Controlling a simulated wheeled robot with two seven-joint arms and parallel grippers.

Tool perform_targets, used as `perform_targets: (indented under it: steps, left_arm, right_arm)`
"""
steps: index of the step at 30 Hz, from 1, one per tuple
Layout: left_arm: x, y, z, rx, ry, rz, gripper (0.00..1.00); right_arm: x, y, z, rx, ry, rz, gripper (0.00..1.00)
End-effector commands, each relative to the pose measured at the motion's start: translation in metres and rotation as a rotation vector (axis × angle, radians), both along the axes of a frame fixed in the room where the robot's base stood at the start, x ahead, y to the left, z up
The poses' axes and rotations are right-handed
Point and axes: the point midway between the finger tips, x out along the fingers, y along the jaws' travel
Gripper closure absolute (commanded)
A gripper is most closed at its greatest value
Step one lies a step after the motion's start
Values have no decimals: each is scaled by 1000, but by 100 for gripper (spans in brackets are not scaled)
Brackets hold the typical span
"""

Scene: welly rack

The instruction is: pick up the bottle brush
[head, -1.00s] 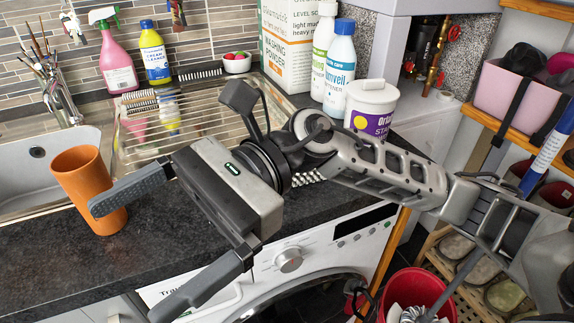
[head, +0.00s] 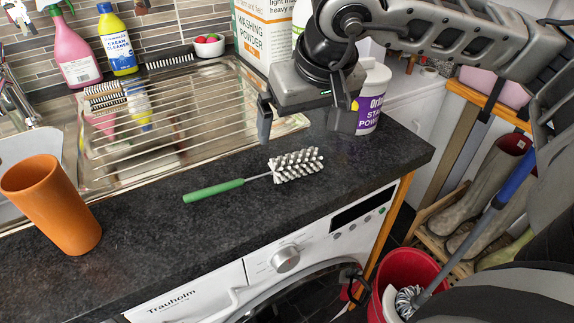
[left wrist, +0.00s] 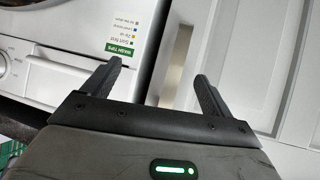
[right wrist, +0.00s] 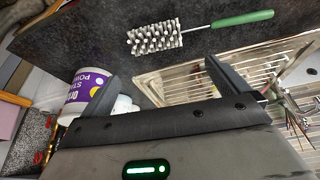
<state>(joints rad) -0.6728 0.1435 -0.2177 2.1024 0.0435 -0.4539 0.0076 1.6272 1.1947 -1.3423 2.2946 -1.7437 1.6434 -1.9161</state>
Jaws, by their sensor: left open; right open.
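The bottle brush (head: 250,178) lies on the dark countertop (head: 140,230), its green handle pointing left and its white bristle head to the right. My right gripper (head: 304,122) is open and empty, above the counter just behind the bristle head. In the right wrist view the brush (right wrist: 156,38) lies beyond the fingertips of the right gripper (right wrist: 160,75), with nothing between the fingers. My left gripper is outside the head view. In the left wrist view the left gripper (left wrist: 157,80) is open and empty, facing the washing machine (left wrist: 75,50) and a white cabinet door.
An orange cup (head: 52,205) stands on the counter at left. A steel drainer (head: 170,130) lies behind the brush. A stain powder tub (head: 372,100) stands behind my right gripper. A red bucket (head: 405,275) with a blue-handled brush is on the floor at right.

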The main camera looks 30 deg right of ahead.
Motion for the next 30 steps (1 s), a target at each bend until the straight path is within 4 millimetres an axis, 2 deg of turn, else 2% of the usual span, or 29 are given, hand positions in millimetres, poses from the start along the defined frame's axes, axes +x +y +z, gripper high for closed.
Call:
perform_targets:
  steps: [1, 4, 13, 21, 30]
  left_arm:
    - [0, 0, 0, 0, 1, 0, 14]
    - [0, 0, 0, 1, 2, -1, 14]
    - [-1, 1, 1, 6, 3, -2, 14]
    - [-3, 3, -1, 20, 16, -5, 14]
    - [-3, 3, -1, 22, 16, -6, 14]
  right_arm:
    - [4, -1, -11, 0, 5, 0, 0]
    - [10, -2, -26, 1, 4, 0, 0]
    - [20, -4, -47, 1, 2, 0, 0]
    - [36, -10, -82, 2, 3, 1, 0]
    - [38, -11, -87, 2, 1, 0, 0]
